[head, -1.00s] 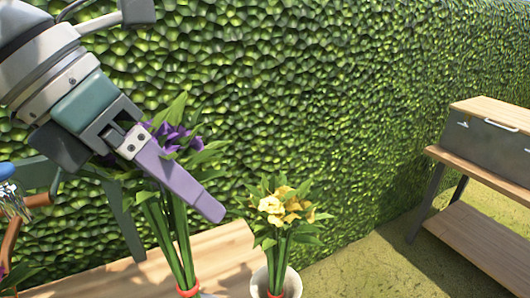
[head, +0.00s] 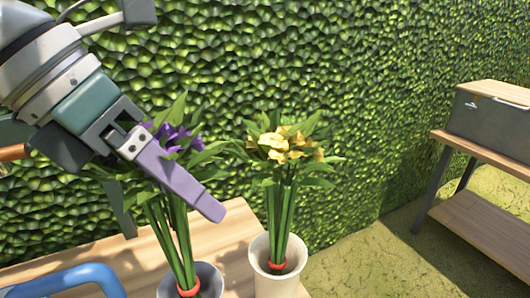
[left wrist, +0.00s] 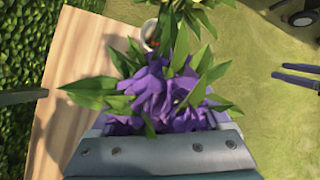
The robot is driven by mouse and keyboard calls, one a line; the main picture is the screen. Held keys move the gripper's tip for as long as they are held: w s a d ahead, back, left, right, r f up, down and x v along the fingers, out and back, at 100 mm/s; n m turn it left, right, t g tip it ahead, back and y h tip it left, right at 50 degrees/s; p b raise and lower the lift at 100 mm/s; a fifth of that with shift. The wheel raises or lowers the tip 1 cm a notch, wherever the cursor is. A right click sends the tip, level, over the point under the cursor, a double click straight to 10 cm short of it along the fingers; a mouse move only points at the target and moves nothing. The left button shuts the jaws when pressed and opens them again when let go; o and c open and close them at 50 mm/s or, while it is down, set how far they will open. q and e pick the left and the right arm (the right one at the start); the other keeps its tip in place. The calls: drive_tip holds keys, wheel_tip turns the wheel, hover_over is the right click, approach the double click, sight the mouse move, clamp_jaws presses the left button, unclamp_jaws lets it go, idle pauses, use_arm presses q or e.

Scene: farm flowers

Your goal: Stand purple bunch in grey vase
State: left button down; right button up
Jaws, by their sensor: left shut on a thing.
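The purple bunch (head: 177,140) has purple flowers, green leaves and long green stems with a red band. My left gripper (head: 180,205) is shut on it just below the flowers and holds it upright with a slight tilt. The grey vase (head: 217,281) is at the bottom edge of the head view, partly cut off. The red band shows at the vase's mouth; the stem ends are hidden, so I cannot tell how deep they reach. The purple flowers (left wrist: 160,92) fill the middle of the left wrist view.
A cream vase (head: 276,284) with a yellow bunch (head: 285,146) stands close right of the grey vase. A blue tubular handle (head: 65,280) is at lower left. The wooden table (head: 225,228) backs onto a hedge (head: 330,70). A wooden bench (head: 470,222) stands at right.

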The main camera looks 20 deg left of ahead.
sight(117, 165)
use_arm(q)
drive_tip(key=shift+f, duration=0.45)
unclamp_jaws()
drive_tip(key=shift+r, duration=0.1)
drive_tip(key=v, duration=0.7)
drive_tip(key=shift+s+a, duration=0.1)
drive_tip(key=shift+a, duration=0.05)
drive_tip(key=shift+s+a+r+b, duration=0.15)
drive_tip(key=shift+a+r+b, duration=0.25)
drive_tip(key=shift+b, duration=0.8)
drive_tip(key=shift+s+r+b, duration=0.3)
drive_tip(key=shift+r+b, duration=0.05)
drive_tip(key=shift+r, duration=0.4)
